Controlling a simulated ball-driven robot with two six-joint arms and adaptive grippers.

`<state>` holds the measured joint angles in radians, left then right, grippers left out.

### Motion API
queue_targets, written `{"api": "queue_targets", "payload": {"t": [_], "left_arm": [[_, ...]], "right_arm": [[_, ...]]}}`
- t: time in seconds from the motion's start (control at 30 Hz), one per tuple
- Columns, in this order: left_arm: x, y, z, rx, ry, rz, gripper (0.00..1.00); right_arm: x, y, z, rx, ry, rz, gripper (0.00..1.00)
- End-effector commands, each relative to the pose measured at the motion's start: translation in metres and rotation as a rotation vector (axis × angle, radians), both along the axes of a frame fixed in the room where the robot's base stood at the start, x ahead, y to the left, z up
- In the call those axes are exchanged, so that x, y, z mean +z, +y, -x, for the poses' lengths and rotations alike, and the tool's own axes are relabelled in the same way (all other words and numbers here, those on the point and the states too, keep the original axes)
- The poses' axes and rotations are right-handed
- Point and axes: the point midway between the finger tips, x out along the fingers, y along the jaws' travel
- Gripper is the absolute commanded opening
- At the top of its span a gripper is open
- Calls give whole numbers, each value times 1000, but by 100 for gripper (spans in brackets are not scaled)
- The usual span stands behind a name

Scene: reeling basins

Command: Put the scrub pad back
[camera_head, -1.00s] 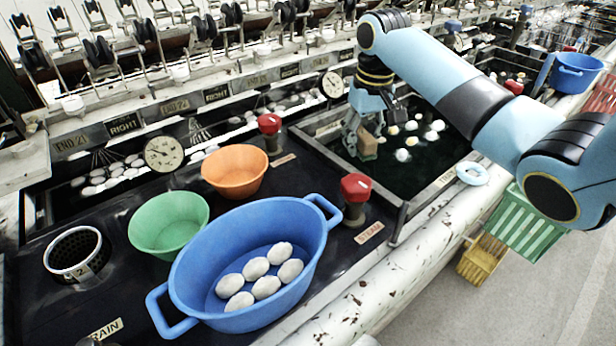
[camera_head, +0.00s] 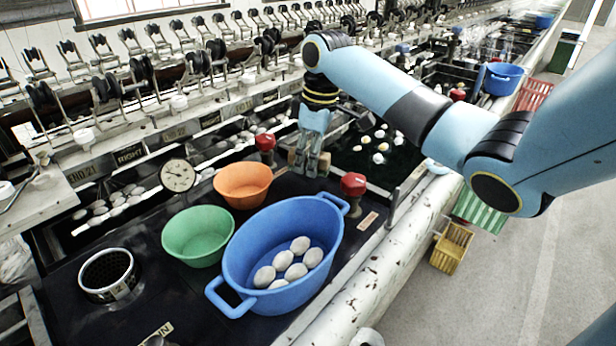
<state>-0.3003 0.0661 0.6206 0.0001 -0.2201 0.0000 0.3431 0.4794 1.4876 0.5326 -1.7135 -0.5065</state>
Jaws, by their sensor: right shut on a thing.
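The scrub pad, a small tan block (camera_head: 293,158), is in my right gripper (camera_head: 307,168). The gripper points down and its fingers hide the middle of the pad. It hangs at the back edge of the dark worktop, between the two red valve knobs and just left of the dark water basin (camera_head: 372,165). I cannot tell whether the pad touches the surface below it. My left gripper is out of view.
A blue tub (camera_head: 238,262) with several white cocoons stands in front. An orange bowl (camera_head: 243,190), a green bowl (camera_head: 197,238) and a perforated black cup (camera_head: 107,277) stand left of it. Red knobs (camera_head: 265,143) and (camera_head: 353,184) flank the gripper.

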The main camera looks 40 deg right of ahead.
Motion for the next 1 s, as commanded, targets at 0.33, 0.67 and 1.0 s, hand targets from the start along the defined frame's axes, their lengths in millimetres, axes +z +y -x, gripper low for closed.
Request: {"api": "queue_targets", "payload": {"t": [0.33, 0.67, 1.0], "left_arm": [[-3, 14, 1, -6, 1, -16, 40], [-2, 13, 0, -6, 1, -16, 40], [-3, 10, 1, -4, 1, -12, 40]], "right_arm": [[-40, 0, 0, -1, 0, 0, 7], [-42, 0, 0, -1, 0, 0, 7], [-42, 0, 0, -1, 0, 0, 56]]}}
